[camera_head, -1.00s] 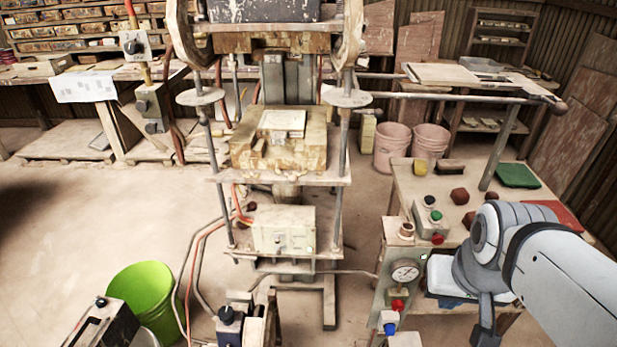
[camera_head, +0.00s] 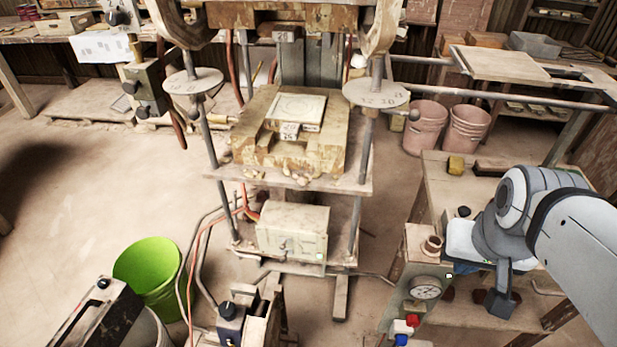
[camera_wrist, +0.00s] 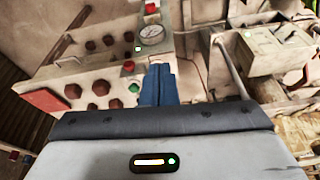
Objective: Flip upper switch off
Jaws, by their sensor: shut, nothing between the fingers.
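The upper switch (camera_head: 119,14) is a grey box with a dark round knob on the post at the upper left in the head view, partly cut off by the top edge. A second, lower switch box (camera_head: 144,92) with a dark knob hangs below it on the same post. The knob settings are too small to read. My gripper (camera_head: 503,304) is at the right, far from both switches, over the side bench. Its closed fingers (camera_wrist: 158,84) show in the wrist view with nothing between them. Neither switch is identifiable in the wrist view.
The press (camera_head: 300,180) stands between my gripper and the switches, with round discs on its columns. A gauge box (camera_head: 425,288) stands near my gripper. A green bucket (camera_head: 148,270) and cables are on the floor at left. Open floor lies left of the press.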

